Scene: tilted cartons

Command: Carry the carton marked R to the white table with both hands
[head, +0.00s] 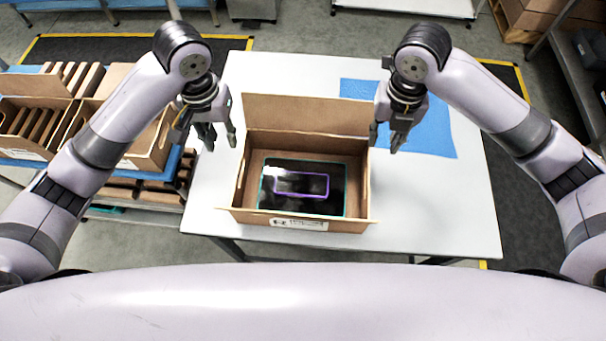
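The open brown carton (345,227) sits on the white table (440,205), near its front edge. A white label (298,224) with an R is on its front side. Its back flap stands up behind it. A dark tablet-like item (333,207) with a teal edge lies inside, with a smaller purple-edged item (302,184) on top. My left gripper (221,145) is open and empty just left of the carton's back left corner. My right gripper (384,147) is open and empty just right of its back right corner. Neither visibly grips the carton.
A blue sheet (432,130) lies on the table's back right. Left of the table, a rack holds more cartons (28,125) with brown dividers. A grey shelf (575,70) stands at the far right. The table's right and back left parts are clear.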

